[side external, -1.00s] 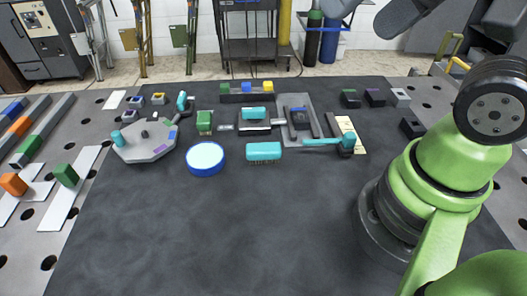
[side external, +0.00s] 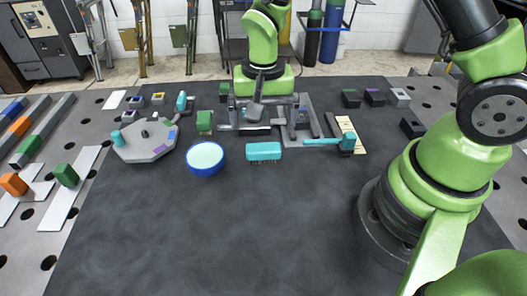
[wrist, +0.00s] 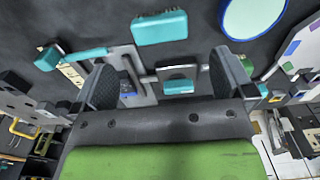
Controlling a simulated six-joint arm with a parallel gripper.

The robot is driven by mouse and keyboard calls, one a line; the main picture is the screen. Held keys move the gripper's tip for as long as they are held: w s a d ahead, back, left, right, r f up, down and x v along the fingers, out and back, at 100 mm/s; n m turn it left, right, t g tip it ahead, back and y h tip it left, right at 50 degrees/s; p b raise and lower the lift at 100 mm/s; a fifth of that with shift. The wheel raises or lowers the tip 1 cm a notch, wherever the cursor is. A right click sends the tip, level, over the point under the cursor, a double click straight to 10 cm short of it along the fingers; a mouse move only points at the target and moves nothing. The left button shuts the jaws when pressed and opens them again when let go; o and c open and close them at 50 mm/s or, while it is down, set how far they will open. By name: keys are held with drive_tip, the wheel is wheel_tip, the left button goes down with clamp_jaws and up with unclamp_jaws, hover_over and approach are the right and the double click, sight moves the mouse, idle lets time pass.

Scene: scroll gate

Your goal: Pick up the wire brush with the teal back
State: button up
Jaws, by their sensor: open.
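The wire brush with the teal back (side external: 263,151) lies on the dark mat, teal side up, with its short bristles showing along the lower edge. It also shows in the wrist view (wrist: 160,27) at the top, beyond the fingertips. My gripper (side external: 266,116) is open and empty, low over the back of the mat, behind the brush and apart from it. In the wrist view its two fingers (wrist: 167,74) are spread wide. Another teal-topped piece (wrist: 178,86) on a grey holder shows between the fingers; my gripper mostly hides it in the side view.
A bowl-like blue round piece (side external: 205,158) with a pale top sits left of the brush. A teal-headed hammer (side external: 325,141) lies to its right. A green block (side external: 204,121) and an octagonal grey plate (side external: 145,145) stand further left. The front of the mat is clear.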

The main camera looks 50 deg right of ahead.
sight(264, 147)
wheel_tip(264, 147, down, 10)
drive_tip(key=shift+w+d+r, duration=0.1)
drive_tip(key=shift+d+r, duration=0.05)
drive_tip(key=shift+r, duration=0.1)
drive_tip(key=c, duration=0.8)
